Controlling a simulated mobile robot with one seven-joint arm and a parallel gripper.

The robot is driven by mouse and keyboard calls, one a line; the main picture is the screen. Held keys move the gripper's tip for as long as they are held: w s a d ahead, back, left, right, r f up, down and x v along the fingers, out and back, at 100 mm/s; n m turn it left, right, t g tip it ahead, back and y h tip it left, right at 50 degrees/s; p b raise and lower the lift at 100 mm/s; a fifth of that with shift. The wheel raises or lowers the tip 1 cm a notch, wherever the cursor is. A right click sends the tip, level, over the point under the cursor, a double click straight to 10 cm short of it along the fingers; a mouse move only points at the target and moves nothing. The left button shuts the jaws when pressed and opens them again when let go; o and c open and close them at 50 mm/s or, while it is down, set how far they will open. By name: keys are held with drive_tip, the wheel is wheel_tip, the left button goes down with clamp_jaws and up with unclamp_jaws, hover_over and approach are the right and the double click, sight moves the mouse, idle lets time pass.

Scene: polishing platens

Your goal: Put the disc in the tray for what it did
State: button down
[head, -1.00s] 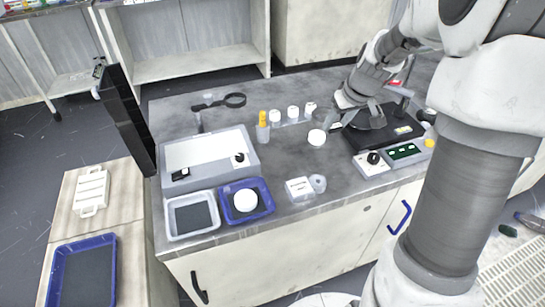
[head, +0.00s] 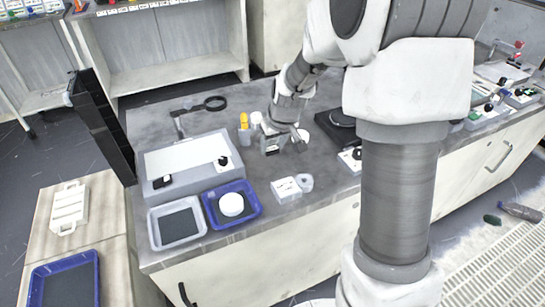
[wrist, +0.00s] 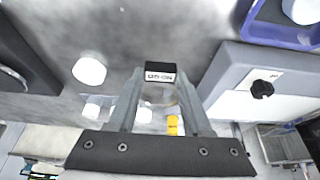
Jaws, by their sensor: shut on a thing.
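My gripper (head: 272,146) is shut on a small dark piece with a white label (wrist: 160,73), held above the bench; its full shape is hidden. I cannot tell whether it is the disc. A white disc (head: 231,204) lies in the blue tray (head: 257,211) on the bench. The grey tray (head: 203,222) beside it holds only a dark mat. Another white round piece (wrist: 89,70) stands on the bench, partly hidden behind my gripper in the head view. Another blue tray (head: 95,270) with a dark mat is on the low cabinet at left.
A grey box with a pale top (head: 187,158) stands behind the trays. A yellow-topped bottle (head: 244,130) and white-topped containers stand near my gripper. A dark upright panel (head: 103,130) rises at the bench's left end.

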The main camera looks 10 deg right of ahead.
sight(273, 154)
drive_tip(key=shift+f+b, duration=0.7)
drive_tip(key=shift+f, duration=1.2)
drive_tip(key=shift+f, duration=0.1)
drive_tip(key=shift+f, duration=0.15)
drive_tip(key=shift+c, duration=1.7)
unclamp_jaws()
